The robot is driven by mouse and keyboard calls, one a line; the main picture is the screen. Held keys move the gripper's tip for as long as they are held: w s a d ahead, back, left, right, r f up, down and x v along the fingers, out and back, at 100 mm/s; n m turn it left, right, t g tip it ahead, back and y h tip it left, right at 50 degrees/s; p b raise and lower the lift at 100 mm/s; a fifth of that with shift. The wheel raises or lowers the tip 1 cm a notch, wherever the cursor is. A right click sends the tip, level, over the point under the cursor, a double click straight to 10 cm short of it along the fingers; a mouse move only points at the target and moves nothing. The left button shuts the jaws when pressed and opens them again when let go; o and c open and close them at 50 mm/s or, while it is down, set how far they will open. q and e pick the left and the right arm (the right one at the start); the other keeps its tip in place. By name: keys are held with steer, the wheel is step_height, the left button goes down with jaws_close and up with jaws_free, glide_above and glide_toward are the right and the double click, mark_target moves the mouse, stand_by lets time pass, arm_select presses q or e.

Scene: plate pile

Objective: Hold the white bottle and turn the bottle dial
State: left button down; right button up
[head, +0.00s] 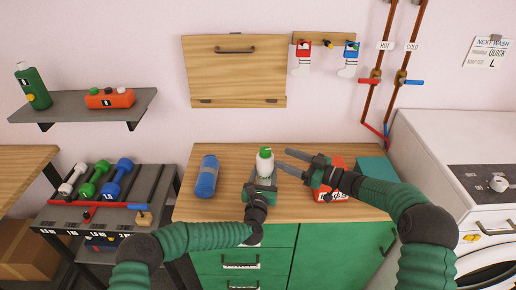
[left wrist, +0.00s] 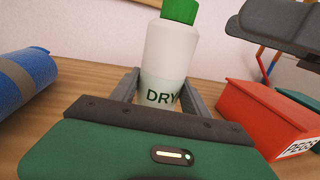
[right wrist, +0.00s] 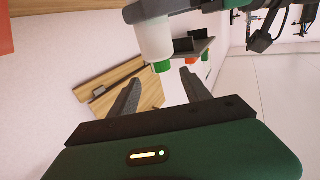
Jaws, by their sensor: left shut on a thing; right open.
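The white bottle (head: 265,165) stands upright on the wooden counter, with a green top (head: 264,152) and a label reading DRY in the left wrist view (left wrist: 168,65). My left gripper (head: 261,184) is shut on the bottle's lower body, one finger on each side. My right gripper (head: 281,160) is open and empty, to the right of the bottle's top, with its fingers pointing left towards it. In the right wrist view the green top (right wrist: 162,67) shows just beyond and between the open fingertips (right wrist: 160,76); they look apart from it.
A red box labelled PEGS (left wrist: 262,120) and a teal item (head: 374,168) are at the right, partly behind my right arm. A wooden panel (head: 235,75) is on the wall behind.

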mark_target(261, 149)
steer(key=x, duration=1.1)
steer(key=shift+w+a, duration=0.15)
jaws_close()
